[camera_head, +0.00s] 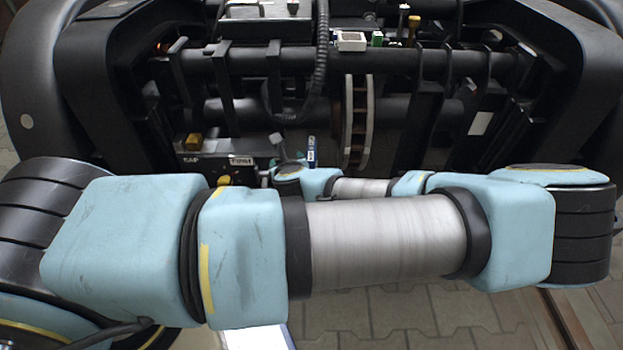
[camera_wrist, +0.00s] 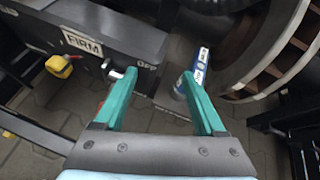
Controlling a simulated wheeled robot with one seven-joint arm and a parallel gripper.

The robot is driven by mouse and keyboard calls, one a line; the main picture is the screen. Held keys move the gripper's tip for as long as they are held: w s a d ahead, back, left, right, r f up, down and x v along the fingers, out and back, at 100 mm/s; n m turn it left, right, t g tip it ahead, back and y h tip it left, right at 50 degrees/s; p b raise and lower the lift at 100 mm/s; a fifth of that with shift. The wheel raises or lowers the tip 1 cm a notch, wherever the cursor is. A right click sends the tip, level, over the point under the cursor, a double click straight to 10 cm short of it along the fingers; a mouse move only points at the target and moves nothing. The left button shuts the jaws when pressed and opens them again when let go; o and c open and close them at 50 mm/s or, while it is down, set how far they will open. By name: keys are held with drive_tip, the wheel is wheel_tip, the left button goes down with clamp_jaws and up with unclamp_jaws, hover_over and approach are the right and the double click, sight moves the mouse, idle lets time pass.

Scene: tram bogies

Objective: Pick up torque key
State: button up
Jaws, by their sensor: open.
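My gripper (camera_wrist: 159,76) is open in the wrist view, with two green fingers spread apart and nothing held between them. In the head view my own arm hides most or all of it. A blue upright piece with white markings (camera_wrist: 202,62) stands by the right fingertip; it also shows in the head view (camera_head: 311,150). I cannot tell whether it is the torque key, or whether the finger touches it. No other thing is clearly a torque key. A light-tipped dark fitting (camera_wrist: 115,73) sits by the left fingertip.
A large brake disc (camera_wrist: 262,50) stands close on the right. The black bogie frame (camera_head: 450,58) surrounds the space. Paved floor (camera_wrist: 150,118) shows between the fingers.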

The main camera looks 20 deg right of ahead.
sight(311, 150)
drive_tip(key=d+m+h, duration=0.1)
drive_tip(key=s+d+m+h+b, duration=0.1)
drive_tip(key=d+m, duration=0.1)
drive_tip(key=d+f+m, duration=0.1)
drive_tip(key=d, duration=0.1)
drive_tip(key=shift+s+d+h, duration=0.25)
drive_tip(key=shift+s+h, duration=0.15)
drive_tip(key=shift+m, duration=0.3)
drive_tip(key=b+x, duration=0.1)
drive_tip(key=x, duration=0.3)
drive_tip(key=shift+w+d+b, duration=0.15)
drive_tip(key=shift+d+b, duration=0.05)
drive_tip(key=shift+b, duration=0.1)
drive_tip(key=shift+b+x, duration=1)
drive_tip(key=shift+x, duration=2.05)
drive_tip(key=shift+a+r, duration=0.1)
clamp_jaws()
